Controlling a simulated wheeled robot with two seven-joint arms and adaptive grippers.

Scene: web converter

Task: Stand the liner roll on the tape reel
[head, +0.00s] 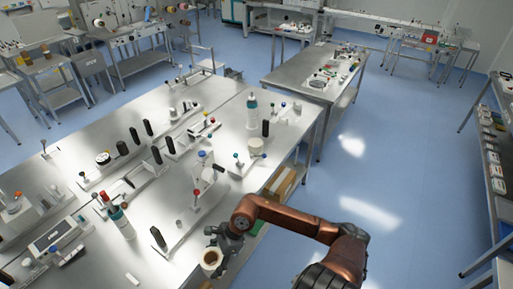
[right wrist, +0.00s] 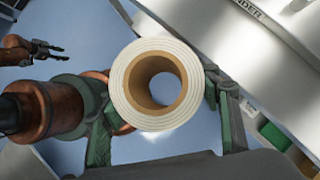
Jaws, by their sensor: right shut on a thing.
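The liner roll (head: 209,268) is a white roll with a brown core, at the table's front edge in the head view. In the right wrist view the roll (right wrist: 121,86) faces the camera with its core hole open. My right gripper (head: 218,250) is shut on the roll, its fingers on either side of it. A short cream roll (head: 255,146) lies on the table farther back, and a dark reel (head: 103,158) sits at the left; I cannot tell which is the tape reel. My left gripper (right wrist: 45,49) shows in the right wrist view, open, empty and away from the roll.
The steel table (head: 190,215) carries several black cylinders, knobbed fixtures and a white-and-teal bottle (head: 251,111). A second bottle (head: 121,222) stands at the front left. A cardboard box (head: 284,184) is on the shelf below. Open blue floor lies to the right.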

